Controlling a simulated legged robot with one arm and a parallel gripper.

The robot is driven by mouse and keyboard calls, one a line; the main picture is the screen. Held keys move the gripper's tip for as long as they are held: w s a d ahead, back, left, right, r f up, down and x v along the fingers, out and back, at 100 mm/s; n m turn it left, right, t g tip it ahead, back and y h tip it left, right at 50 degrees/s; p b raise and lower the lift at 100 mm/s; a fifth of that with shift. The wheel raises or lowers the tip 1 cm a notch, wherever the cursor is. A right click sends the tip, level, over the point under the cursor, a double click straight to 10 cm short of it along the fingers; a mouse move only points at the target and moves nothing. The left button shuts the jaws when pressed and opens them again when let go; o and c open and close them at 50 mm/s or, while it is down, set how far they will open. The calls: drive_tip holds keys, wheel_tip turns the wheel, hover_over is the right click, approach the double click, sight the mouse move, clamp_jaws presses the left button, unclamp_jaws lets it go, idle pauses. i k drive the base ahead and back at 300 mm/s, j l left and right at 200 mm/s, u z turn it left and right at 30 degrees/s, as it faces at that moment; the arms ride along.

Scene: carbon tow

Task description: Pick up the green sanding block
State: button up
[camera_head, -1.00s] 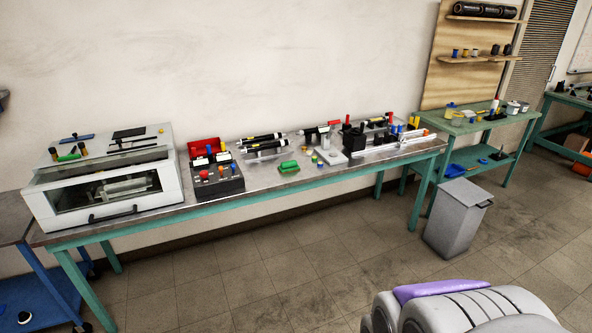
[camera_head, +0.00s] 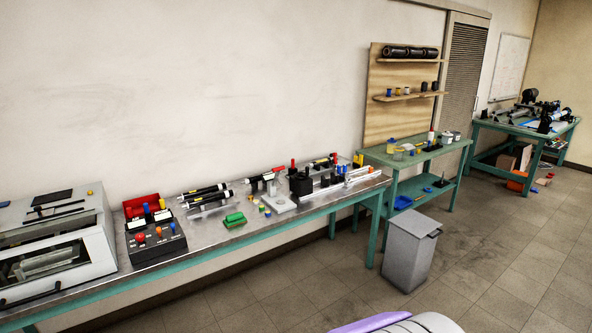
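The green sanding block (camera_head: 234,219) lies on the metal top of the long workbench (camera_head: 222,236), near its front edge. It sits to the right of a black control box and in front of black tubes. No gripper touches it. My gripper is not in view; only a grey and purple part of my own body shows at the bottom edge.
A white glass-fronted cabinet (camera_head: 88,226), a control box (camera_head: 153,241), black tubes (camera_head: 205,199) and a black fixture (camera_head: 300,184) stand on the bench. A grey bin (camera_head: 405,252) stands off its right end. Open floor lies in front.

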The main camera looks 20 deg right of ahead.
sight(237, 218)
drive_tip(key=i, duration=0.9)
drive_tip(key=i+j, duration=0.15)
drive_tip(key=i, duration=0.7)
drive_tip(key=i+z, duration=0.1)
drive_tip(key=i, duration=0.8)
